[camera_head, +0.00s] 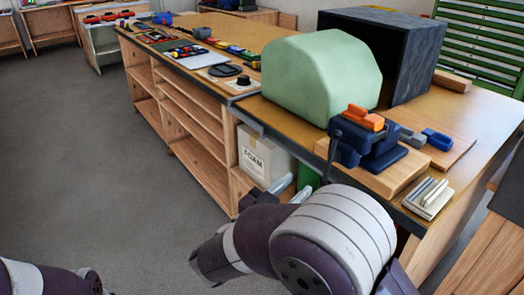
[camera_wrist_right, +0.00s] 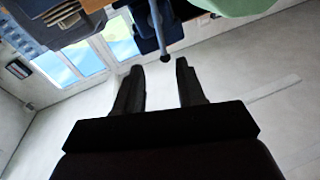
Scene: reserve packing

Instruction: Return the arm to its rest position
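My right arm bends up from the bottom of the head view, in front of the workbench (camera_head: 262,112). Its gripper (camera_head: 290,190) is partly hidden behind the arm and sits below the bench's front edge. In the right wrist view, the two dark fingers (camera_wrist_right: 159,75) stand apart with nothing between them. The vise handle (camera_wrist_right: 158,35), a rod with a ball end, hangs just beyond the fingertips. Only a part of my left arm shows at the lower left of the head view; its gripper is out of frame.
A blue vise (camera_head: 365,150) with an orange piece (camera_head: 364,117) stands on a wooden board near the bench edge, close above my right arm. A pale green rounded block (camera_head: 318,78) and a dark open box (camera_head: 412,62) are behind it. Floor on the left is clear.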

